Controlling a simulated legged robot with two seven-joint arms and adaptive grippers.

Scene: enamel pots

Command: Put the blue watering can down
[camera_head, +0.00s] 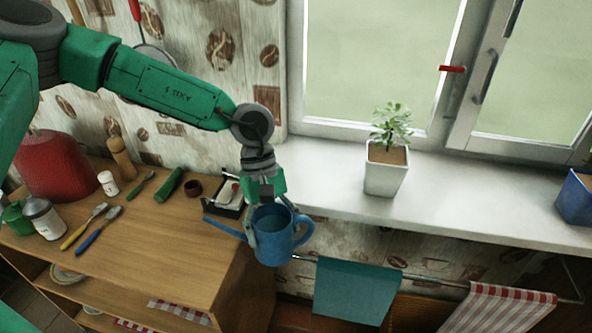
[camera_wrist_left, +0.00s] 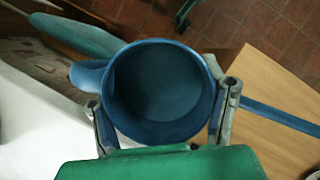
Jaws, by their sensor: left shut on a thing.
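The blue watering can (camera_head: 275,241) is upright in the head view, with its spout to the left and its handle to the right. My left gripper (camera_head: 268,222) comes from above and is shut on the can's body, one finger on each side. The can hangs in front of the cabinet's right edge, close to the window sill. In the left wrist view the can (camera_wrist_left: 163,92) is seen from above, its opening dark, between the two fingers of my left gripper (camera_wrist_left: 165,115). My right gripper is not in view.
The wooden cabinet (camera_head: 150,240) holds brushes, jars, a black tray (camera_head: 231,197) and a red object (camera_head: 58,168). The white window sill (camera_head: 330,198) bears a potted plant (camera_head: 386,170) and a blue pot (camera_head: 575,198). Towels (camera_head: 355,292) hang on a rail below. The sill left of the plant is clear.

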